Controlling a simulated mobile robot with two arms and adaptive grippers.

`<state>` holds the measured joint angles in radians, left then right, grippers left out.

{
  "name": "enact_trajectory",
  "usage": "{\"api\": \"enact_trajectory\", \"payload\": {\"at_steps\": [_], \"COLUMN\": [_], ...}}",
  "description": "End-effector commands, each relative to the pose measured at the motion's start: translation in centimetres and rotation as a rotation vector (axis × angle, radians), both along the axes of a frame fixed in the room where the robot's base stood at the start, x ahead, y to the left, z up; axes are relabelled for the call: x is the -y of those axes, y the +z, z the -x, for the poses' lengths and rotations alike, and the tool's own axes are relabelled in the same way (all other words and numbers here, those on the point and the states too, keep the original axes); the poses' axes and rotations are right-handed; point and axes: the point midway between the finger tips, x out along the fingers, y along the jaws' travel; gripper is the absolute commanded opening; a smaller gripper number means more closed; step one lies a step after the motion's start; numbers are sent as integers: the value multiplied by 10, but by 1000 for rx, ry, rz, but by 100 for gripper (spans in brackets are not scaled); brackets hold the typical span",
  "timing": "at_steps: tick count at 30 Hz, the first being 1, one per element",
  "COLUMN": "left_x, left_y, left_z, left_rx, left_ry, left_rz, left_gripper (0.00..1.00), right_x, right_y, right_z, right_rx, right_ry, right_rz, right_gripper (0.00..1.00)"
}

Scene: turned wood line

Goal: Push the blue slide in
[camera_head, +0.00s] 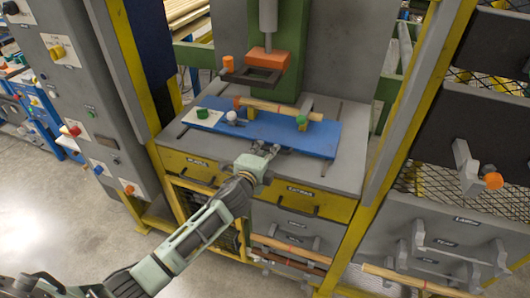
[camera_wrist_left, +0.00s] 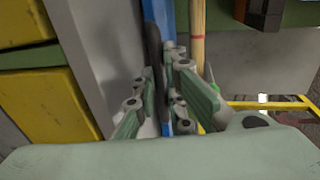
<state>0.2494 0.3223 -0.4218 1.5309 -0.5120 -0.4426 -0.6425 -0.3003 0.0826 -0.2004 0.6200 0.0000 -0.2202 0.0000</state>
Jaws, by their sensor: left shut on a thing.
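The blue slide (camera_head: 265,130) is a long flat board lying on the grey machine table, below the press head. It also shows edge-on in the wrist view (camera_wrist_left: 167,18). A wooden rod (camera_head: 285,110) with a red band lies along its rear part, and shows in the wrist view (camera_wrist_left: 197,40). My left gripper (camera_head: 270,149) is at the front edge of the slide, near its middle. In the wrist view its fingers (camera_wrist_left: 160,100) close around the slide's dark front part, though the exact contact is partly hidden. My right gripper is not in view.
An orange press head (camera_head: 268,60) hangs above the slide. A white plate with a green button (camera_head: 203,113), a white knob (camera_head: 232,116) and a green knob (camera_head: 302,120) sit on the slide. Yellow drawers (camera_head: 305,196) are below. A yellow post (camera_head: 405,140) stands right.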

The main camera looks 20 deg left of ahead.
Motion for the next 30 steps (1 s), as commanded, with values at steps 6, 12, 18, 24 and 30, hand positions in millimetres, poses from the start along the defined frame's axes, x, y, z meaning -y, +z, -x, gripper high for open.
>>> {"api": "enact_trajectory", "payload": {"at_steps": [6, 12, 18, 24, 30], "left_x": [0, 0, -1, -2, -3], "left_y": [1, 1, 2, 7, 15], "left_z": [-1, -1, 8, 39, 79], "left_rx": [1, 2, 2, 0, -1], "left_ry": [1, 1, 0, -1, -1], "left_rz": [0, 0, 0, 0, 0], "left_gripper": [18, 18, 18, 18, 18], "right_x": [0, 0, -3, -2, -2], "right_y": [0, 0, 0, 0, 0], "right_z": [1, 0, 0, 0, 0], "right_rx": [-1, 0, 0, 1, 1], "right_ry": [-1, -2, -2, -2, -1], "right_rz": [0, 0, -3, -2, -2], "right_gripper": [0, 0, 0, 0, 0]}}
